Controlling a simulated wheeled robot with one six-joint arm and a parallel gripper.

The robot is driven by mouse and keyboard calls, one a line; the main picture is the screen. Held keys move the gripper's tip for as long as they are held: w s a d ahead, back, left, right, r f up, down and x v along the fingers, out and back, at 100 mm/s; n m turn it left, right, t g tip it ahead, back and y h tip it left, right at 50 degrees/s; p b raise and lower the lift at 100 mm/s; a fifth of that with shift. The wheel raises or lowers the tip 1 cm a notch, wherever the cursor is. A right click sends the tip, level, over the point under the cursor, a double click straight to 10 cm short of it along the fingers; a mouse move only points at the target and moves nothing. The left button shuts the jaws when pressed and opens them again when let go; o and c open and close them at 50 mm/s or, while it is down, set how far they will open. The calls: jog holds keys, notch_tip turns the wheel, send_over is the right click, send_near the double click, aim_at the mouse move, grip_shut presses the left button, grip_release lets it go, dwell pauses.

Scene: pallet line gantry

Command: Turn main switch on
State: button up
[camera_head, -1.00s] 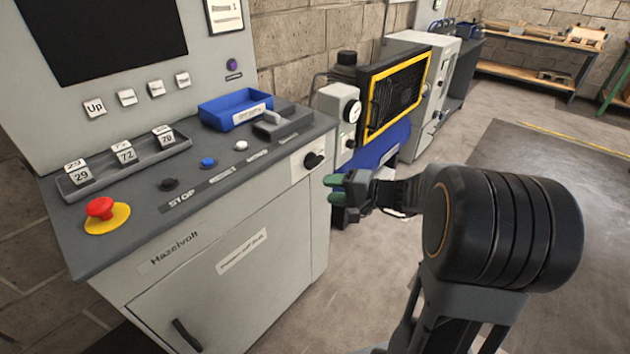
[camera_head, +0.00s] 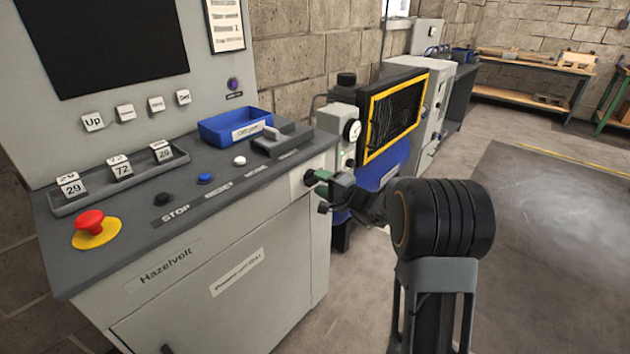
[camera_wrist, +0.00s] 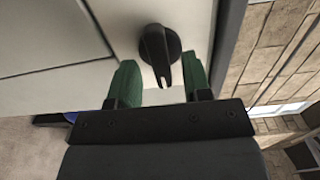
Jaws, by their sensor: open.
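The main switch looks to be the black rotary knob (camera_wrist: 159,52) on a white plate at the cabinet's right end. In the wrist view its pointer end extends down between my fingertips. In the head view the knob (camera_head: 309,178) is partly hidden by my gripper (camera_head: 321,182). My gripper also shows in the wrist view (camera_wrist: 160,82), with its two green fingers apart, one on each side of the knob's lower end. I cannot tell whether either finger touches it.
The grey control cabinet (camera_head: 237,290) carries a red stop button (camera_head: 89,220), several small buttons, number cards and a blue tray (camera_head: 235,126). A machine with a yellow-framed grille (camera_head: 396,115) stands behind my gripper. The floor to the right is clear.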

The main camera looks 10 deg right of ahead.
jog(key=shift+x, duration=1.25)
jog(key=shift+c, duration=0.3)
grip_shut()
